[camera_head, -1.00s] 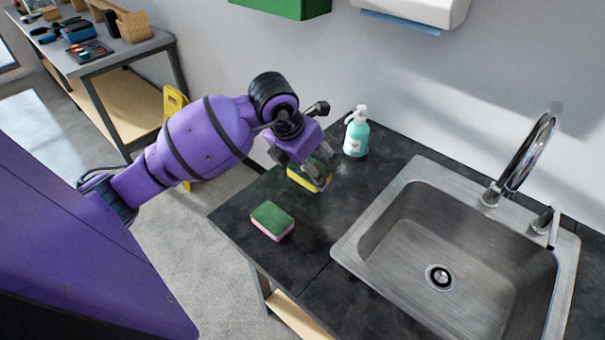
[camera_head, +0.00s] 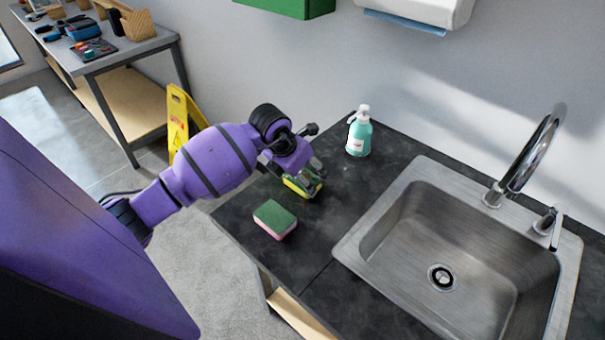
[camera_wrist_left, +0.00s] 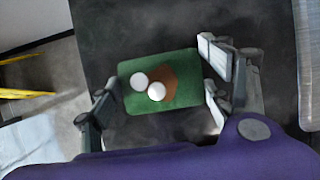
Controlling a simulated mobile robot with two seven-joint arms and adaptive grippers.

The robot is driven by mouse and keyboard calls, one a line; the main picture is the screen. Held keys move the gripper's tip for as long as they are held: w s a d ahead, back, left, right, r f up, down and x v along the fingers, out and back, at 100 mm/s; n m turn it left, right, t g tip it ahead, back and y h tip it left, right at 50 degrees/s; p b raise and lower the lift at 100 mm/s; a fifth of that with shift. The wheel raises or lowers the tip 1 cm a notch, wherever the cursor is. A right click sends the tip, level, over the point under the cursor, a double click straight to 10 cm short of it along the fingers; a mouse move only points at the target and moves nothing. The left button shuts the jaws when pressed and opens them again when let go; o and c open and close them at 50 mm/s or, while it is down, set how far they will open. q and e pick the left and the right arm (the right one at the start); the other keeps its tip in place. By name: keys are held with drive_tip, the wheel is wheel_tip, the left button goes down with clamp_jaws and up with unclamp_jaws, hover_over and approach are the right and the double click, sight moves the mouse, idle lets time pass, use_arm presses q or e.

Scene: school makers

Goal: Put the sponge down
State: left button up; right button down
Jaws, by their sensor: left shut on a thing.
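My left gripper (camera_head: 311,178) is over the dark counter, shut on a sponge (camera_head: 291,186) with a yellow side and a green side. The gripper hides part of this sponge in the head view. In the left wrist view, the sponge's green face (camera_wrist_left: 185,93) lies between the two fingers (camera_wrist_left: 160,97), with two white round spots and a brown patch on it. The sponge is low over the counter; I cannot tell whether it touches. A second sponge (camera_head: 275,219), green over pink, lies on the counter nearer the front edge. My right gripper is not in view.
The black counter (camera_head: 325,235) has bare room between the second sponge and the steel sink (camera_head: 345,250). A teal soap bottle (camera_head: 359,137) stands behind the gripper. A chrome faucet (camera_head: 522,165) rises behind the sink. A yellow floor sign (camera_head: 178,125) stands left of the counter.

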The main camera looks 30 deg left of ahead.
use_arm(q)
drive_tip(key=shift+f, duration=0.15)
drive_tip(key=o, duration=0.9)
drive_tip(key=shift+s+r, duration=0.1)
drive_tip(key=shift+r, duration=0.4)
drive_tip(key=v, duration=1.1)
drive_tip(key=shift+s+r, duration=0.1)
